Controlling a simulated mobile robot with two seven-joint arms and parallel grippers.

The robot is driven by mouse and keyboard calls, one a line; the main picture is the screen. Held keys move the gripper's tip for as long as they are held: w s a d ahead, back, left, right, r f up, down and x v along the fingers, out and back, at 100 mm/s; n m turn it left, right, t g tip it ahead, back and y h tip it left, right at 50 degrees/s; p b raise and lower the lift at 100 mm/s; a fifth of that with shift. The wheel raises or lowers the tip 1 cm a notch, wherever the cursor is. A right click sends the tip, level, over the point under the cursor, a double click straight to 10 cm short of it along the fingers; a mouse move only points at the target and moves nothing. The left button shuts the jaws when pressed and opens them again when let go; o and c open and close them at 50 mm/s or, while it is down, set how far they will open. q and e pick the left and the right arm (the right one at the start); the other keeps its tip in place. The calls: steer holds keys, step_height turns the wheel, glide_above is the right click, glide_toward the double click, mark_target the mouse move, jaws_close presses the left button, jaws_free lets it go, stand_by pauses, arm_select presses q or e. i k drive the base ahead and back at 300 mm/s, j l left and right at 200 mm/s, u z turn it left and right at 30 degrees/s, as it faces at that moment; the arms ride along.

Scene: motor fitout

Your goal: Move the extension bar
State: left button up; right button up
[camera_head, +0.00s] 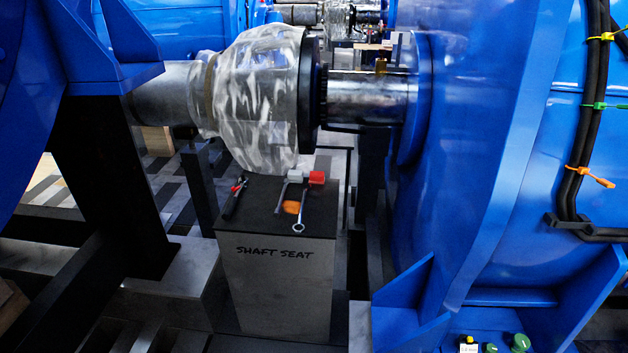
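No extension bar can be made out for certain. Several small tools lie on the dark top of a block lettered "SHAFT SEAT" (276,292). A slim black tool with a red part (234,199) lies at the left edge of the top. A silver combination wrench (288,224) lies near the front edge, with an orange piece (291,207) beside it. A grey and red piece (305,177) is at the back right. Any of these could be hard to identify at this size. Neither of my grippers is in view.
A shaft with a clear plastic wrap (258,98) and a dark flange (310,92) runs above and behind the block. Large blue housings stand at left and right (490,150). Black cables (585,130) with coloured ties run down the right. A dark post (110,180) stands left.

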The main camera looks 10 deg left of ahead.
mark_target(277, 211)
steer(key=z, duration=0.3)
steer(key=i+j+z, duration=0.2)
steer(key=j+z, duration=0.25)
steer(key=i+j+z, duration=0.15)
steer(key=j+z, duration=0.15)
steer(key=z, duration=0.2)
steer(key=j+z, duration=0.15)
steer(key=j, duration=0.35)
steer(key=i+j+z, duration=0.15)
steer(key=j, duration=1.8)
steer(key=i+z, duration=0.05)
steer(key=i, duration=0.05)
